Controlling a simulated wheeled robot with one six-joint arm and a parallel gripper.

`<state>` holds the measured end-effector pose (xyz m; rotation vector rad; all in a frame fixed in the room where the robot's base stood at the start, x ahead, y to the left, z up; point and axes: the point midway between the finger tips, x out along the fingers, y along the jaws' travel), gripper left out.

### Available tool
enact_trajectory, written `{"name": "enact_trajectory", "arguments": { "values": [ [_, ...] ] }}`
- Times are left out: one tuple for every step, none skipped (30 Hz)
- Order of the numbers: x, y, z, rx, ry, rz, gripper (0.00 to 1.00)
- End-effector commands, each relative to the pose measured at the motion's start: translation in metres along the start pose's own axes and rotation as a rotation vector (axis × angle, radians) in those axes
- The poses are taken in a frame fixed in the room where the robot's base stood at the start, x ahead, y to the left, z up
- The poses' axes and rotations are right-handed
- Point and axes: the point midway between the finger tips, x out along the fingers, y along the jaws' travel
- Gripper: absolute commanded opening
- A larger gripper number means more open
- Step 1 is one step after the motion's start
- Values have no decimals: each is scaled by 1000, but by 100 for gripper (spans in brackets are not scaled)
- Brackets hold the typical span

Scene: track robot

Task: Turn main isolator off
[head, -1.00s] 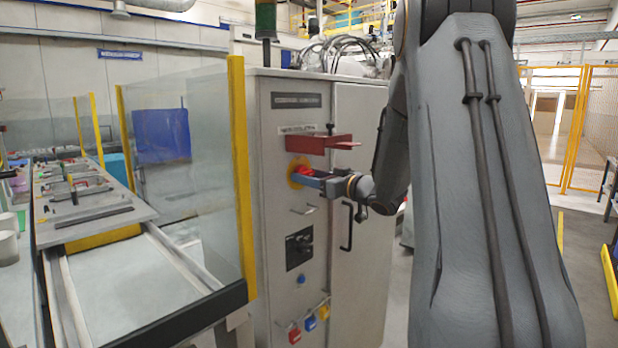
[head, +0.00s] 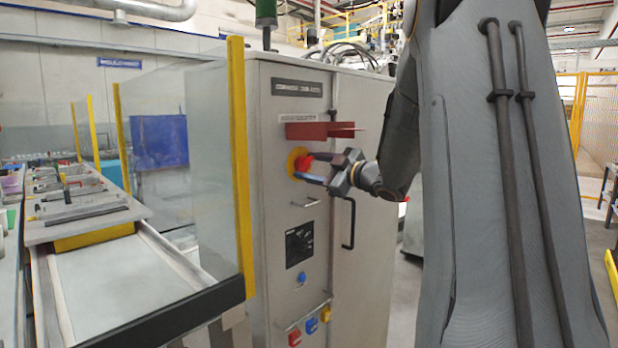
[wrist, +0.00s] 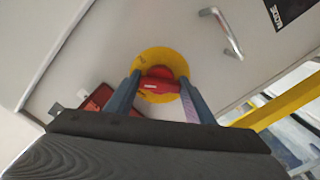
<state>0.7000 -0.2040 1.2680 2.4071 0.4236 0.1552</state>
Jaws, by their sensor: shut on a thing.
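The main isolator is a red handle (head: 304,162) on a round yellow plate (head: 292,165), on the front of a grey cabinet (head: 275,220). My gripper (head: 309,167) is at the handle, one finger above and one below it in the head view. In the wrist view, the red handle (wrist: 157,86) lies between my two fingers (wrist: 159,79), in front of the yellow plate (wrist: 160,60). My gripper is shut on the handle. The fingers partly hide the handle and plate, and no position marking is readable.
A red hood-like bracket (head: 306,131) juts out just above the isolator. Below are a small metal handle (head: 305,201), a black switch panel (head: 299,244), a blue button (head: 302,279) and hanging padlocks (head: 311,326). A black door handle (head: 349,225) is at right, a yellow-posted clear guard (head: 239,170) at left.

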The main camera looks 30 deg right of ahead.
Motion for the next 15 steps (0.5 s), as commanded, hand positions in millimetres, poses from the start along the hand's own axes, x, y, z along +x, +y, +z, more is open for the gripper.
{"name": "enact_trajectory", "arguments": {
  "values": [
    [1, -1, 3, -45, 0, 2, 26],
    [1, -1, 3, -73, 0, 2, 26],
    [1, -1, 3, -111, 1, 3, 26],
    [1, -1, 3, -140, 1, 3, 26],
    [1, -1, 3, -168, 1, 3, 26],
    [1, -1, 3, -206, 1, 2, 26],
    [1, -1, 3, -236, 1, 2, 26],
    [1, -1, 3, -265, 0, 2, 26],
    [1, -1, 3, -302, 0, 2, 26],
    [1, 0, 3, -330, 0, 3, 26],
    [1, 0, 3, -359, 0, 3, 26],
    [1, 0, 2, -397, 0, 3, 26],
    [1, 0, 2, -424, 0, 2, 26],
    [1, 0, 3, -452, 0, 2, 26],
    [1, 0, 3, -488, 0, 2, 26]
  ]
}}
